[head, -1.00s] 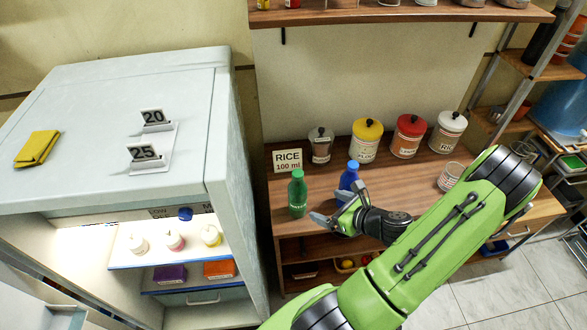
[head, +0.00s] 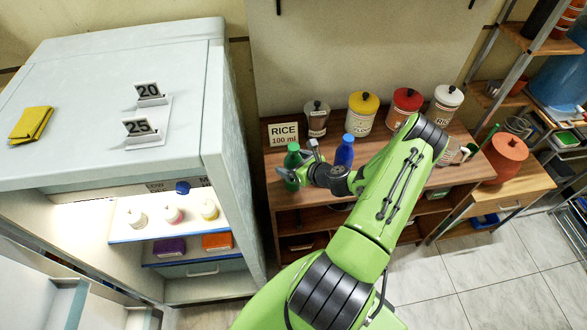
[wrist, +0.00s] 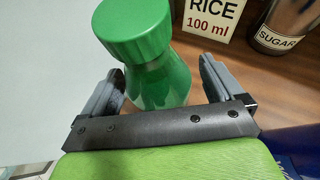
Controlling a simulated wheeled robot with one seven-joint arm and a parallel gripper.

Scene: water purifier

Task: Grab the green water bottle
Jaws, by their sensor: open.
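The green water bottle (head: 292,160) stands upright on the wooden counter, in front of the rice sign. In the wrist view the bottle (wrist: 150,55) stands between the two fingers of my gripper (wrist: 165,85), its cap toward the camera. The fingers are open on either side of it, with a gap showing at the right finger. In the head view my gripper (head: 297,163) is at the bottle and hides part of its body. I cannot tell whether a finger touches it.
A blue bottle (head: 345,150) stands close to the right of my gripper. The rice sign (head: 283,134), a sugar canister (head: 316,118) and yellow (head: 361,112), red (head: 404,108) and white (head: 444,105) canisters stand behind. A white cabinet (head: 215,130) is on the left.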

